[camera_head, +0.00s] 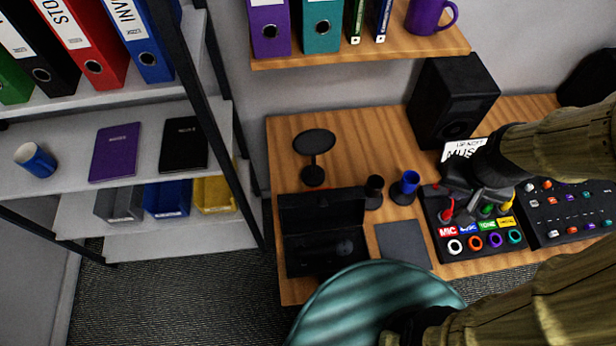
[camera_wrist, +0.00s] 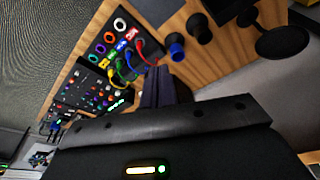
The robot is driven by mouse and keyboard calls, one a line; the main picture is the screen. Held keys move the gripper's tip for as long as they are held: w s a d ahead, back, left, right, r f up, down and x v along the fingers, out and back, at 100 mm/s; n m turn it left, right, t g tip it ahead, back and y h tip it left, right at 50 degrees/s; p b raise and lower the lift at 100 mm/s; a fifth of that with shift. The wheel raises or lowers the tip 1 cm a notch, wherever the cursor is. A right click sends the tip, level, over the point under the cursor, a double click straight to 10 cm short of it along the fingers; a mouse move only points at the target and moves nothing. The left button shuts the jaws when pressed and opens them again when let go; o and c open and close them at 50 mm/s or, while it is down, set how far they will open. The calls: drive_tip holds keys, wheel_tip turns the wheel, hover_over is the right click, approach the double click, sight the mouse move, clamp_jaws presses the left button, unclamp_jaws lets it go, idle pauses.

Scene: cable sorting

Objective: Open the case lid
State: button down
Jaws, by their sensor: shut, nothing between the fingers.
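The black case (camera_head: 324,250) sits at the left front of the wooden desk in the head view. Its lid (camera_head: 318,208) looks raised at the back, with the dark inside showing; the contents are too dark to tell. My gripper (camera_head: 478,202) is well to the right of the case, over the panel with coloured cables, and apart from the lid. In the wrist view my gripper (camera_wrist: 157,75) is shut and empty, its fingers pointing towards the cable panel. I cannot make out the case in the wrist view.
The cable panel (camera_head: 478,248) with coloured sockets and labels stands beside a mixer (camera_head: 570,212). A dark flat pad (camera_head: 403,245), a blue cup (camera_head: 409,183), a black cup (camera_head: 374,190) and a round black stand (camera_head: 314,143) are near the case. A teal chair (camera_head: 375,300) blocks the desk's front.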

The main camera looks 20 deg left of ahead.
drive_tip(key=shift+s, duration=0.15)
drive_tip(key=w+a+f+n+b, duration=0.1)
drive_tip(key=w+a+f, duration=0.15)
drive_tip(key=a, duration=0.25)
drive_tip(key=w+a+f+n+g+b, duration=0.1)
drive_tip(key=w+a+f, duration=0.15)
drive_tip(key=a, duration=0.25)
drive_tip(key=w+a+f+n+b, duration=0.1)
drive_tip(key=w+a+f+b, duration=0.1)
drive_tip(key=w+a, duration=0.25)
drive_tip(key=s+a+f+n, duration=0.1)
drive_tip(key=a+f, duration=0.2)
drive_tip(key=a, duration=0.4)
drive_tip(key=a+f+n+g+b, duration=0.1)
drive_tip(key=a+f, duration=0.3)
drive_tip(key=a, duration=0.2)
drive_tip(key=s+a+f+b, duration=0.1)
drive_tip(key=a+f, duration=0.3)
drive_tip(key=a, duration=0.3)
drive_tip(key=shift+s+a+n, duration=0.3)
drive_tip(key=shift+a+n, duration=0.05)
drive_tip(key=shift+n, duration=0.05)
